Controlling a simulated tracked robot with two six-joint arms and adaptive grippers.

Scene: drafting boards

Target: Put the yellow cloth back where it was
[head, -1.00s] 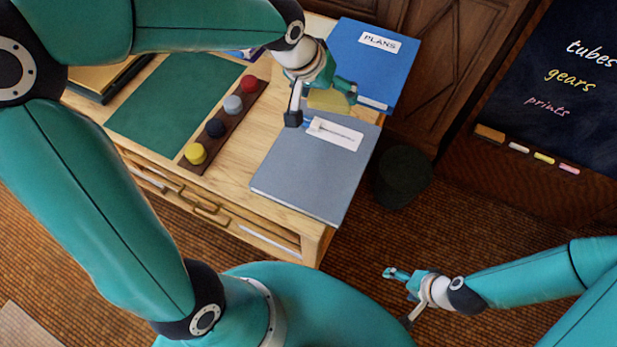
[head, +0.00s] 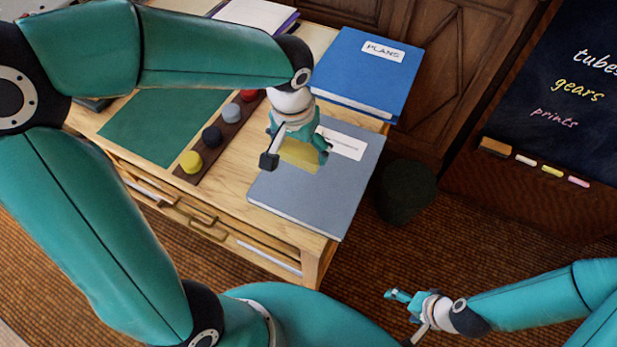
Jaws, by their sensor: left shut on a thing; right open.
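The yellow cloth (head: 300,154) shows between the fingers of my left gripper (head: 294,160), which is shut on it. The gripper is over the grey book (head: 310,198), near its white label, and partly covers the cloth. I cannot tell whether the cloth touches the book's cover. My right gripper (head: 408,307) is open and empty, low over the floor at the lower right, away from the desk.
A blue PLANS book (head: 368,75) lies behind the grey one. A dark strip with several coloured knobs (head: 191,162) and a green mat (head: 160,125) are to the left. A dark bin (head: 406,190) stands right of the desk, below the chalkboard (head: 560,100).

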